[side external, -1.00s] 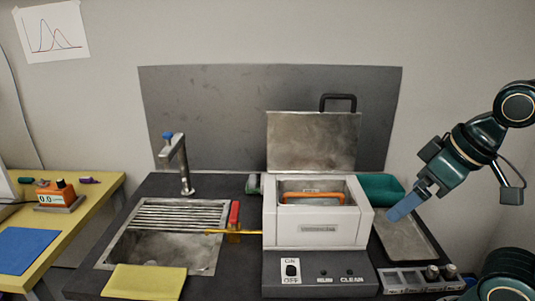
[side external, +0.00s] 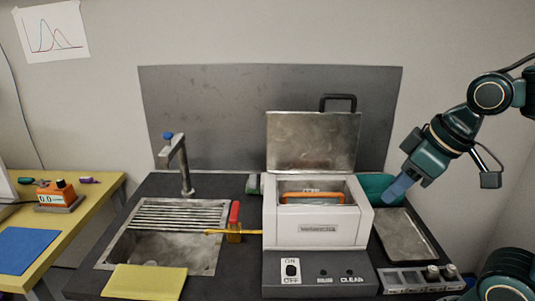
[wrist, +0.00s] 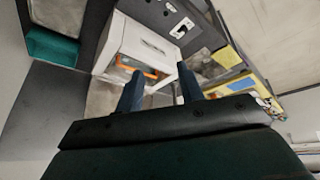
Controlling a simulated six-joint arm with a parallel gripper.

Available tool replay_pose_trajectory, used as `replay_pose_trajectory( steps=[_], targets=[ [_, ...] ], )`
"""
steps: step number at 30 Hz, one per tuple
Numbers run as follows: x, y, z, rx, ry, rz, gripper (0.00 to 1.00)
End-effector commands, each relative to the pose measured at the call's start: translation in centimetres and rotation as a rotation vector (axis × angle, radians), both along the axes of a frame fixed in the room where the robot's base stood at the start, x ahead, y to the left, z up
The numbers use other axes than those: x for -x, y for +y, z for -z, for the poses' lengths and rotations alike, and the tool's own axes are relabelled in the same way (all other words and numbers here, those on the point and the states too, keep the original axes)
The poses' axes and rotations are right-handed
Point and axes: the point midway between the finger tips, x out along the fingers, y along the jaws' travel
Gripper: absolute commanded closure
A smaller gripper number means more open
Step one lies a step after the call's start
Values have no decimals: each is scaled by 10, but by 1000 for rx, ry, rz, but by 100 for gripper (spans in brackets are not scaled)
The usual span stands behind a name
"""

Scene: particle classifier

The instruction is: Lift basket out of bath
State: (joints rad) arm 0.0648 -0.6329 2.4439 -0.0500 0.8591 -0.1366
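The bath (side external: 285,225) is a white box with its metal lid (side external: 313,140) standing open behind it. The basket sits inside the bath; its orange handle (side external: 312,198) shows at the opening, and the rest is mostly hidden by the walls. In the wrist view the bath (wrist: 135,40) and the orange handle (wrist: 150,73) lie just beyond my fingertips. My gripper (side external: 392,197) is to the right of the bath, pointing down and left. Its two blue fingers are apart and empty in the wrist view (wrist: 159,80).
A metal tray (side external: 405,238) and a green container (side external: 375,187) are right of the bath. A sink (side external: 160,250) with a drain rack and a tap (side external: 180,165) is to the left. A yellow cloth (side external: 145,282) lies at the front. The upright lid is an obstacle.

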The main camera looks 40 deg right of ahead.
Motion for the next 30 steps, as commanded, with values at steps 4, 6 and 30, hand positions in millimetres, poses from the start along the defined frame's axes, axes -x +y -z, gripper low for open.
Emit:
replay_pose_trajectory(
  steps=[4, 6, 30],
  targets=[
    [-28, -7, 1, 36, 22, -87, 62],
    [-42, -12, 2, 53, 28, -135, 62],
    [-178, -103, 66, 159, 20, -624, 62]
  ],
)
